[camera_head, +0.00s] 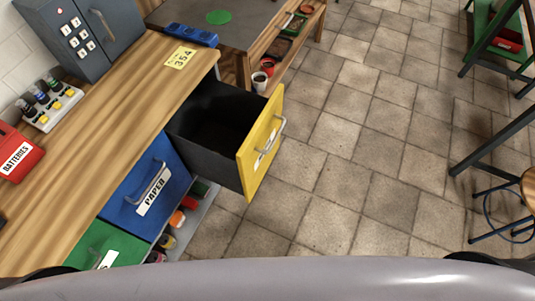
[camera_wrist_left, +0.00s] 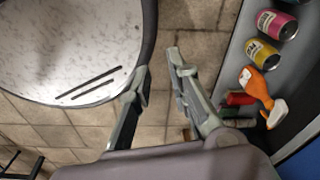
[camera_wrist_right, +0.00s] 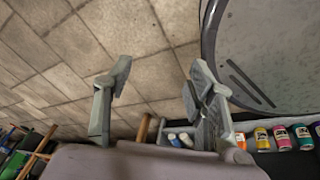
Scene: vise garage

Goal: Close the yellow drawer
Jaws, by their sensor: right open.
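The yellow drawer (camera_head: 262,143) stands pulled out from the wooden workbench in the head view. Its yellow front has a grey handle (camera_head: 270,139) and a white label, and its dark inside (camera_head: 208,117) looks empty. My left gripper (camera_wrist_left: 158,72) shows in the left wrist view with its fingers apart over the floor, nothing between them. My right gripper (camera_wrist_right: 158,80) shows in the right wrist view with its fingers apart and empty, also over the floor. Neither gripper shows in the head view. The drawer cannot be made out in either wrist view.
A blue PAPER drawer (camera_head: 147,186) and a green drawer (camera_head: 103,249) sit shut beside the yellow one. A low shelf with cans (camera_wrist_left: 262,53) and an orange spray bottle (camera_wrist_left: 257,90) lies below. The tiled floor (camera_head: 345,150) right of the drawer is clear. Stools stand far right.

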